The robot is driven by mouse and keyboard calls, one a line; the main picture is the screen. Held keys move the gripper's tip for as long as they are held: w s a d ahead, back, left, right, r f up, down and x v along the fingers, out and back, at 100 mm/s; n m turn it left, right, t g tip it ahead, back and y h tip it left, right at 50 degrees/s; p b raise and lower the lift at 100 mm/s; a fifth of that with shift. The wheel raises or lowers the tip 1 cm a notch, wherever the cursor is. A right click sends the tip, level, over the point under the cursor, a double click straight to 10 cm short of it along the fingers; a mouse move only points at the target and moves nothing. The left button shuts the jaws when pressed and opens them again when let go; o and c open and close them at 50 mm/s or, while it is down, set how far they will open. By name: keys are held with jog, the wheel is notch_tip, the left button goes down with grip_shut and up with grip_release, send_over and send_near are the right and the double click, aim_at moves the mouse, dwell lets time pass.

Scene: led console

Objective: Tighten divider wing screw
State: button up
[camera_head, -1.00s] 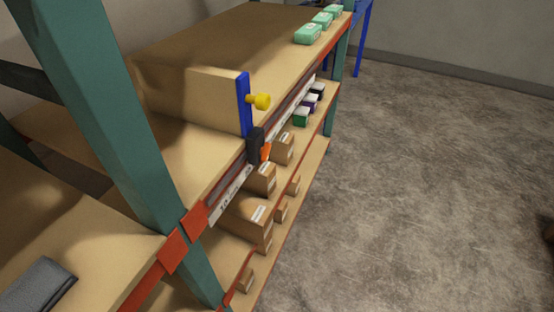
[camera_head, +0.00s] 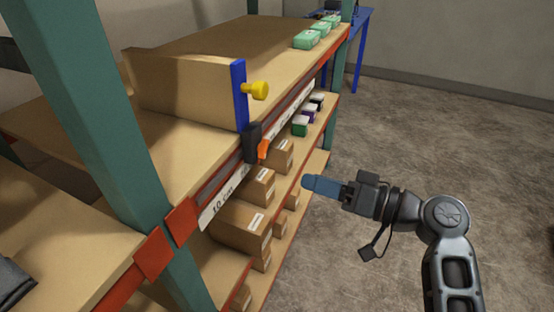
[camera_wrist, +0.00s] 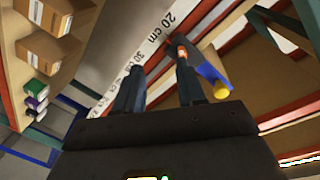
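A yellow wing screw (camera_head: 257,90) sticks out to the right from the blue front edge (camera_head: 239,95) of the upright wooden divider (camera_head: 185,88) on the upper shelf. In the wrist view the yellow screw (camera_wrist: 221,91) shows beyond and right of the right finger, near the blue edge (camera_wrist: 211,68). I cannot tell how tight it is. My gripper (camera_head: 308,183) is in front of the shelf, below and right of the screw, apart from it. Its blue fingers overlap in the head view. In the wrist view my gripper (camera_wrist: 160,68) has a clear gap between its fingers and is empty.
A black clamp (camera_head: 250,143) with an orange lever (camera_head: 263,149) sits on the shelf's front edge below the divider, beside a ruler strip (camera_head: 222,199). Cardboard boxes (camera_head: 243,226) fill the lower shelf. A green post (camera_head: 90,110) stands at left. Floor (camera_head: 430,140) at right is open.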

aim_at(266, 151)
jog(key=shift+n+g+y, duration=0.6)
jog(key=shift+n+y, duration=0.2)
jog(key=shift+y, duration=0.1)
jog(key=shift+w+a+r+p, duration=0.15)
jog(key=shift+w+a+r, duration=0.5)
jog(key=shift+a, duration=0.8)
jog(key=shift+w+a+r+p, duration=0.15)
jog(key=shift+w+a+r, duration=0.5)
jog(key=shift+a, duration=0.8)
jog(key=shift+w+a+r+p, duration=0.15)
jog(key=shift+w+a+r, duration=0.5)
jog(key=shift+a, duration=0.8)
jog(key=shift+f, duration=0.1)
grip_shut()
